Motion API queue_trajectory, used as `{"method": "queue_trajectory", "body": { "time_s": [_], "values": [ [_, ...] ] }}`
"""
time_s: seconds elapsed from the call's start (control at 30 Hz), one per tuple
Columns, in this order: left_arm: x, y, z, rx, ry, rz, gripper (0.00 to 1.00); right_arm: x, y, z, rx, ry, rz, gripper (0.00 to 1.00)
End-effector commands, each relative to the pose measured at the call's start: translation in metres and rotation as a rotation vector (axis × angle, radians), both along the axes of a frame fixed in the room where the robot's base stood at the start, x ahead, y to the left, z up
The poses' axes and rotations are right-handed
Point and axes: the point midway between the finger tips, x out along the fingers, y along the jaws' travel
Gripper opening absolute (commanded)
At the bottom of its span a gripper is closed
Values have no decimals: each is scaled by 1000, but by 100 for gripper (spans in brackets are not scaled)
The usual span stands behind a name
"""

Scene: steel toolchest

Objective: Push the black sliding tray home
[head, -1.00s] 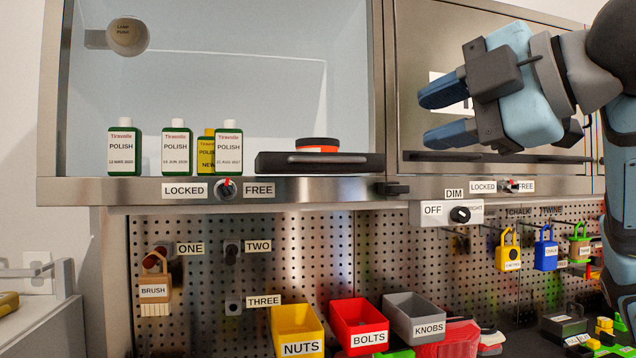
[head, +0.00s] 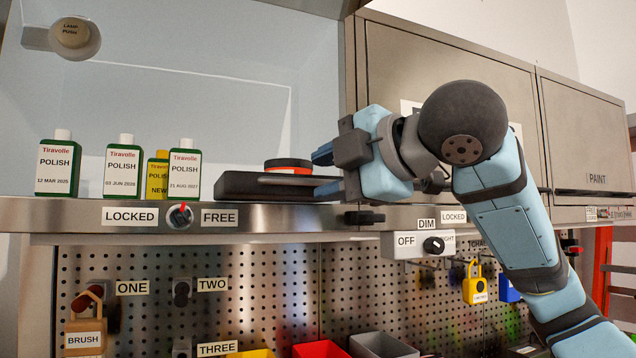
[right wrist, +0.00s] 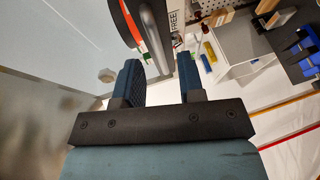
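The black sliding tray (head: 250,186) sits on the shelf of the open cabinet bay, sticking out over its front edge, with a grey bar handle along its front. A round black and orange tin (head: 288,166) is on it. My right gripper (head: 324,173) is at the right end of the tray, its fingers apart, one above the other, close to the handle's end. In the right wrist view the handle (right wrist: 152,35) lies just beyond the gap between the fingers (right wrist: 160,75). I cannot tell whether they touch it. My left gripper is not in view.
Several polish bottles (head: 122,167) stand left of the tray on the shelf. A LOCKED/FREE knob (head: 181,214) is on the shelf front below. A shut steel cabinet door (head: 440,80) is to the right. Padlocks (head: 475,288) and bins hang or stand lower down.

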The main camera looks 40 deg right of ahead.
Motion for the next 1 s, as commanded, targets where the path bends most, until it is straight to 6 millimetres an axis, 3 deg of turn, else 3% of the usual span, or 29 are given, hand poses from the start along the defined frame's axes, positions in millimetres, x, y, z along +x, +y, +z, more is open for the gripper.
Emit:
{"method": "queue_trajectory", "body": {
  "time_s": [0.2,0.5,0.53,0.7,1.0],
  "values": [
    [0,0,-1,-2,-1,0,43,19,3,-4,1,0,1,36],
    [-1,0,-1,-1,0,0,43,22,4,-4,1,-1,2,36],
    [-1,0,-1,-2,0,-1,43,22,3,-4,1,-1,2,34],
    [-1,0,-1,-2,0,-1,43,22,4,-5,0,1,1,0],
    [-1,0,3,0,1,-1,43,30,2,-6,1,11,0,0]
  ]
}}
